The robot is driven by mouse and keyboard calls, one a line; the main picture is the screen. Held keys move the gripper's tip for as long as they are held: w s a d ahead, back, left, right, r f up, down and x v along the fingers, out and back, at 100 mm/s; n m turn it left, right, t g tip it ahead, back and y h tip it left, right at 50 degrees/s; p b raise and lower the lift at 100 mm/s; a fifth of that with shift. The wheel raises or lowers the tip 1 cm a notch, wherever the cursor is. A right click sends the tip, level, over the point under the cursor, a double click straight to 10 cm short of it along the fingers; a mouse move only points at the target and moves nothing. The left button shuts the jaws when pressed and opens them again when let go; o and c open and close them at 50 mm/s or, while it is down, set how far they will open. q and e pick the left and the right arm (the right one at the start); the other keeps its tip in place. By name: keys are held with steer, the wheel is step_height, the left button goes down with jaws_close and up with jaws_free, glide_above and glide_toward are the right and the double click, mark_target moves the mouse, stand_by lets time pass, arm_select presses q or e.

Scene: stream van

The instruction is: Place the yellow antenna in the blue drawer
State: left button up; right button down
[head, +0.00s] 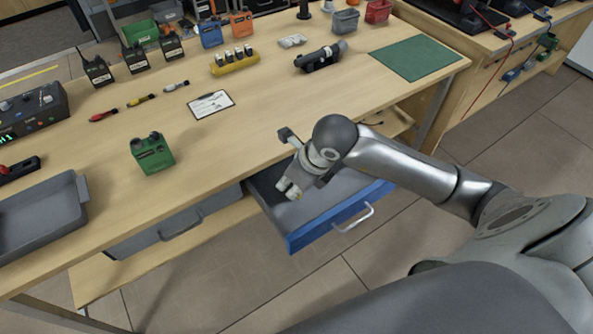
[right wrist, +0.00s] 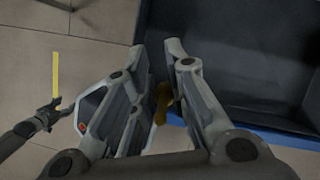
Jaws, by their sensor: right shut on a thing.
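My right gripper (head: 290,188) is over the open blue drawer (head: 322,224), low near its front left part. In the right wrist view its fingers (right wrist: 168,75) are shut on a small brownish-yellow thing, which I take for the yellow antenna (right wrist: 161,103). The fingers hide much of it, and it is dark in shadow. The drawer's dark inside (right wrist: 245,60) shows behind the fingers at the right. I cannot tell whether the antenna touches the drawer. My left gripper is not in the head view.
A grey tray (head: 40,218) sits at the left. A shut grey drawer (head: 175,224) is left of the blue one.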

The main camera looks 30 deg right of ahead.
steer(key=w+d+f, duration=0.1)
steer(key=w+f, duration=0.1)
steer(key=w, duration=0.1)
steer(key=w+d+f+p, duration=0.1)
steer(key=w+d+f, duration=0.1)
steer(key=w+f, duration=0.1)
steer(key=w+d+f, duration=0.1)
steer(key=w+f, duration=0.1)
steer(key=w, duration=0.1)
steer(key=shift+w+d+f, duration=0.1)
steer(key=shift+d+f, duration=0.2)
steer(key=shift+f, duration=0.05)
steer(key=shift+w+d+f, duration=0.1)
steer(key=shift+w+f, duration=0.15)
steer(key=shift+f, duration=0.1)
steer(key=shift+f+p, duration=0.7)
steer(key=shift+f, duration=0.9)
steer(key=shift+f, duration=0.1)
steer(key=c, duration=1.9)
jaws_free()
steer(key=shift+f, duration=0.1)
steer(key=o, duration=0.5)
